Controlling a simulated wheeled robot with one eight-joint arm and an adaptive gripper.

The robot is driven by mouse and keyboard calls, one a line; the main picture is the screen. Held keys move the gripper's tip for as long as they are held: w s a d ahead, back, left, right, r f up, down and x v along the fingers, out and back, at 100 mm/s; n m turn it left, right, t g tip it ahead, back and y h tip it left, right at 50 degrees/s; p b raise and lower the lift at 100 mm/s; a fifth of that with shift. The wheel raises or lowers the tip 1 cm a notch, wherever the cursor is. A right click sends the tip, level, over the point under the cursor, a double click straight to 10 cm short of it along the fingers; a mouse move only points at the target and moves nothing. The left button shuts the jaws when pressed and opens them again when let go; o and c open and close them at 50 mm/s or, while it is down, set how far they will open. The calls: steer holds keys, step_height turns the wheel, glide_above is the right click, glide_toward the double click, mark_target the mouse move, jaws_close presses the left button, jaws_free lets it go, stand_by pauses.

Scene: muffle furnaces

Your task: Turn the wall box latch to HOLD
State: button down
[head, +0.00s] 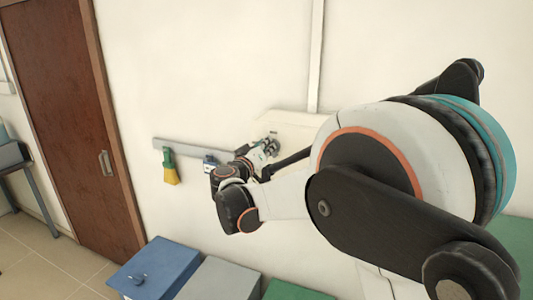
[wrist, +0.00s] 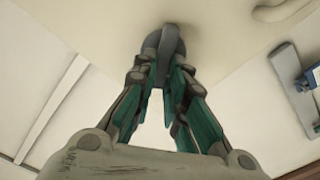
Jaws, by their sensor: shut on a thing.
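The wall box (head: 285,117) is a pale cream box on the wall, partly hidden behind my arm in the head view. Its cream face also fills the upper part of the wrist view (wrist: 225,28). The latch (wrist: 169,42) is a dark grey round knob with a raised grip bar, near the top middle of the wrist view. My gripper (wrist: 168,68) is shut on the latch bar, with its fingertips on either side. In the head view my gripper (head: 268,146) is small and at the box front. No HOLD marking is legible.
A grey wall rail (head: 190,146) carries a yellow-green brush (head: 169,166) and a blue-white item (head: 210,163) left of the box. Blue (head: 155,265), grey (head: 222,280) and green (head: 290,291) boxes stand below. A brown door (head: 68,100) is at left. A vertical conduit (head: 316,55) runs above the box.

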steer(key=n+b, duration=0.1)
steer(key=n, duration=0.2)
steer(key=f+n+b, duration=0.1)
steer(key=n+b, duration=0.1)
steer(key=n, duration=0.2)
steer(key=n+b, duration=0.1)
steer(key=n, duration=0.3)
steer(key=shift+w+a+f+b, duration=0.1)
steer(key=shift+a+f+b, duration=0.1)
steer(key=shift+a+b, duration=0.2)
steer(key=shift+n, duration=0.4)
steer(key=c, duration=1.6)
jaws_free()
steer(key=v, duration=1.2)
